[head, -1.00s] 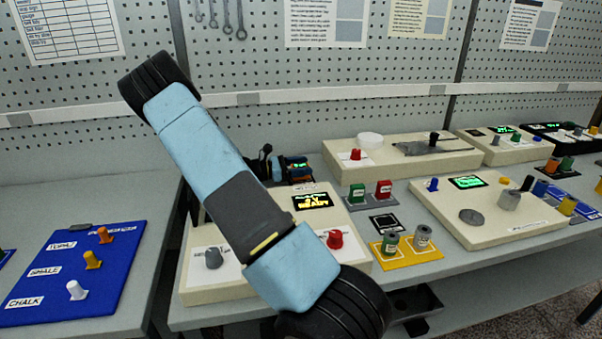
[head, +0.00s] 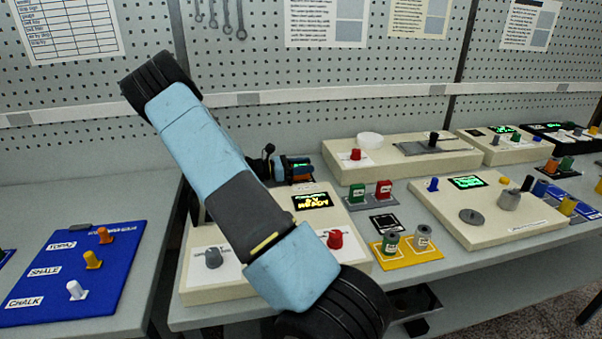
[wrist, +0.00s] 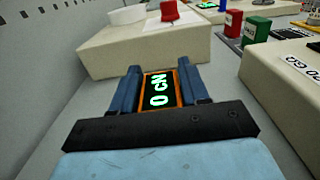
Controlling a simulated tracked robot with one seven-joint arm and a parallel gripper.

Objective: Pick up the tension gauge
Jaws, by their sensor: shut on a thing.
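The tension gauge (wrist: 161,92) has a dark display in an orange frame, reading "0 cN" in pale green. In the wrist view it sits between the two blue fingers of my gripper (wrist: 160,84), which is shut on it.
A cream console (head: 354,275) with a "READY" display stands in front of my gripper, partly hidden by my arm. Another cream console (head: 397,168) with a white dish (head: 369,140) stands to its right. The pegboard wall (head: 290,60) rises behind. A blue board (head: 40,300) lies at left.

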